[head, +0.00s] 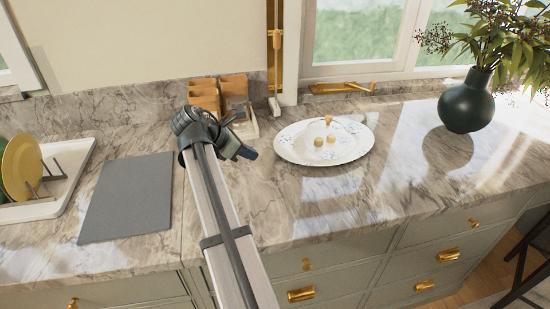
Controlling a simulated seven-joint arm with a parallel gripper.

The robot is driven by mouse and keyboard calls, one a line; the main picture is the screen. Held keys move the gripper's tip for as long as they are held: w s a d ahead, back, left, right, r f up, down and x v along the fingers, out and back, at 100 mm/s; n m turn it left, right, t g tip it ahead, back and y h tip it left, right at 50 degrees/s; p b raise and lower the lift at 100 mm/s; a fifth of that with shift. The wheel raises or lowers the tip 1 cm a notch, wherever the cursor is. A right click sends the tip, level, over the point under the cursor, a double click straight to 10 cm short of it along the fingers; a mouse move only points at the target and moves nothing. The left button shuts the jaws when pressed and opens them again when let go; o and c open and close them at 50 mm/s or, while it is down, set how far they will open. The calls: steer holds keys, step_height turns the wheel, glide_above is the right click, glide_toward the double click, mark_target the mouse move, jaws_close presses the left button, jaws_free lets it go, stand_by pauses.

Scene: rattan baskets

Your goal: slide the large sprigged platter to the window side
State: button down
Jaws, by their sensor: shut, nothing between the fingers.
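The large white platter (293,152) with blue sprigs lies flat on the marble counter, right of centre. A few small round beige things (318,142) sit on it. My gripper (254,155) is at the end of my arm, just left of the platter, with its tip close to the platter's left rim. I cannot tell whether it touches the rim. It is shut with nothing in it. The window (355,35) is behind the platter, above the back of the counter.
A dark green vase (466,102) with leafy stems stands right of the platter. Wooden holders (235,88) stand behind my gripper. Bare counter lies between platter and vase.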

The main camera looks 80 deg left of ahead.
mark_target(295, 160)
steer(key=x, duration=1)
steer(key=shift+d, duration=0.1)
steer(key=shift+w+a, duration=0.2)
steer(key=shift+w, duration=0.3)
steer(key=shift+w+a, duration=0.2)
steer(key=shift+w, duration=0.35)
steer(key=shift+w+a, duration=0.25)
steer(key=shift+w, duration=0.55)
steer(key=shift+w, duration=0.1)
steer(key=shift+w+a, duration=0.25)
steer(key=shift+w, duration=0.4)
steer(key=shift+w+a, duration=0.2)
steer(key=shift+w, duration=0.45)
